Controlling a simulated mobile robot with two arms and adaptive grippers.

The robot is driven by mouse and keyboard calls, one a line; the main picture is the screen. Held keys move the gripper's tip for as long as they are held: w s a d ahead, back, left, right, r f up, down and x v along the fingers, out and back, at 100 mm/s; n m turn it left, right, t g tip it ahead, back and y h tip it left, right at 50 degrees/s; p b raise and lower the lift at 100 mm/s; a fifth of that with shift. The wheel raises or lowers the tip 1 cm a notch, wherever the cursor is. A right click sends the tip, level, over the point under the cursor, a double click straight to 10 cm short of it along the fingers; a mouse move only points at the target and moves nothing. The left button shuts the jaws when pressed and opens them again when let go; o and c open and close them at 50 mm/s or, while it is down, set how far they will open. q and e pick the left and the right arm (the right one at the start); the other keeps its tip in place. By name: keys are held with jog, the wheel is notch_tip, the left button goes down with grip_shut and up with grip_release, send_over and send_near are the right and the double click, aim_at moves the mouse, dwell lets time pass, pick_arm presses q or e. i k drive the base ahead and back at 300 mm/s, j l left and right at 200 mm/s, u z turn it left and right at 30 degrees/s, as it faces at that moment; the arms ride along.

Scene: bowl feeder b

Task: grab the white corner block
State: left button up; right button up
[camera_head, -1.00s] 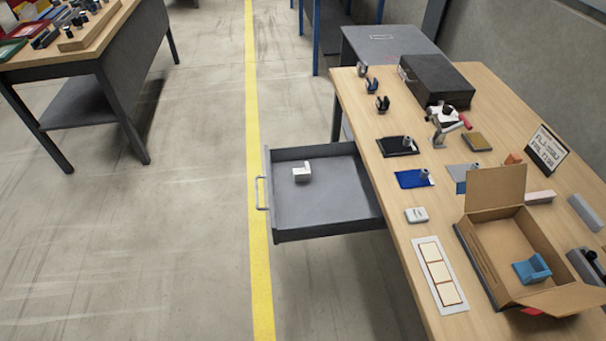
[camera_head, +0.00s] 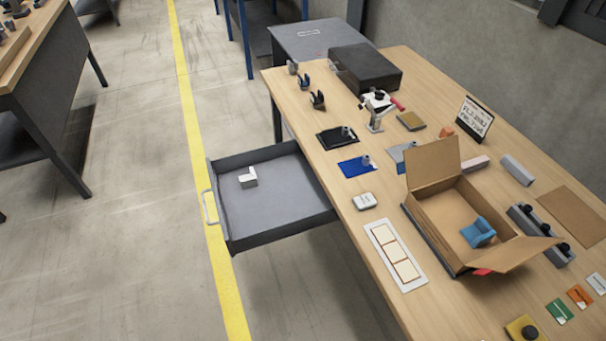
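A small white corner block (camera_head: 248,178) lies in the open grey drawer (camera_head: 275,236), near the drawer's far left part. The drawer sticks out to the left from under the wooden workbench (camera_head: 345,232). Nothing covers the block. Neither of my grippers shows in the head view.
An open cardboard box (camera_head: 424,211) with a blue corner block (camera_head: 478,232) inside stands on the bench. A white card strip (camera_head: 396,256), a blue mat (camera_head: 356,166) and a black case (camera_head: 365,68) are also there. The floor left of the drawer is clear, with a yellow line (camera_head: 205,205).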

aim_at(249, 181)
jog(key=i+j+z, duration=0.15)
jog(key=j+z, duration=0.35)
jog(key=j, duration=0.2)
jog(key=j+z, duration=0.45)
jog(key=j, duration=0.25)
jog(key=k+j+z, duration=0.1)
jog(key=j+z, duration=0.4)
jog(key=j, duration=0.2)
